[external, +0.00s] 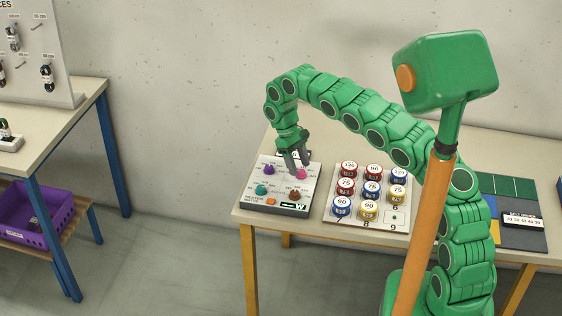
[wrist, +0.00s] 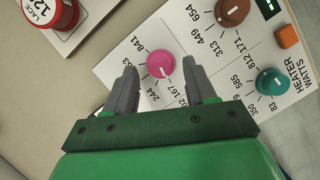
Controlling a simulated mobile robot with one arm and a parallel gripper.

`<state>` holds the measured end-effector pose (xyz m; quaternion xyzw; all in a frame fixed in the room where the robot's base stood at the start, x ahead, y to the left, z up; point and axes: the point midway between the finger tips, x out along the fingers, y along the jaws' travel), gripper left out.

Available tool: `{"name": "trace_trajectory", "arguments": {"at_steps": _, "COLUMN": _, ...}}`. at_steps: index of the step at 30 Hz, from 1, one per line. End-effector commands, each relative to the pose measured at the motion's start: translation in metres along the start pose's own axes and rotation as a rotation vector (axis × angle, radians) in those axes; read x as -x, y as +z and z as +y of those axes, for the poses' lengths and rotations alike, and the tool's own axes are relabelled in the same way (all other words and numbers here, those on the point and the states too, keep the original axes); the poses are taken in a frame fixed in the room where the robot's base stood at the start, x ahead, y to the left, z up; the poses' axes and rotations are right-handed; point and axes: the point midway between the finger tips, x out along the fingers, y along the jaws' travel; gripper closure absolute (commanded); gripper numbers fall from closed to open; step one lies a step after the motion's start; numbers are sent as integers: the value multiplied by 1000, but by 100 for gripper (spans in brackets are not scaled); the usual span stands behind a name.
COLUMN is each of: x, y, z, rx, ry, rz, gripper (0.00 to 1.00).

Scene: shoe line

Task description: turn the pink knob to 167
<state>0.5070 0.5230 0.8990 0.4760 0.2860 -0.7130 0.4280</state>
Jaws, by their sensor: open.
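The pink knob (wrist: 160,65) sits on a white panel with printed numbers around it; 841, 244 and 167 can be read. Its white mark points toward the lower side, near 244 and 167; I cannot tell exactly which value it meets. My gripper (wrist: 160,62) is open, one grey finger on each side of the knob, with gaps showing between fingers and knob. In the external view my gripper (external: 293,160) points down over the control panel (external: 283,207), beside the pink knob (external: 301,174).
The panel also bears a purple knob (external: 269,170), a teal knob (external: 261,190), a brown knob (external: 294,194) and an orange button (external: 271,201). A board of several lidded tins (external: 371,187) stands to the right. A second table with a purple crate (external: 38,213) is at left.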

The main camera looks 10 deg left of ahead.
Motion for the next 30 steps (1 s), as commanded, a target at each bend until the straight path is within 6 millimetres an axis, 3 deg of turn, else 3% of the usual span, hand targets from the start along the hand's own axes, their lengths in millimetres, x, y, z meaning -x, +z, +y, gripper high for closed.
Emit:
{"name": "trace_trajectory", "arguments": {"at_steps": 12, "x": 44, "y": -1, "z": -1, "rx": 1, "ry": 1, "rz": 3, "gripper": 45}}
{"name": "trace_trajectory", "arguments": {"at_steps": 30, "x": 63, "y": -3, "z": 1, "rx": -3, "ry": 5, "rz": 9, "gripper": 45}}
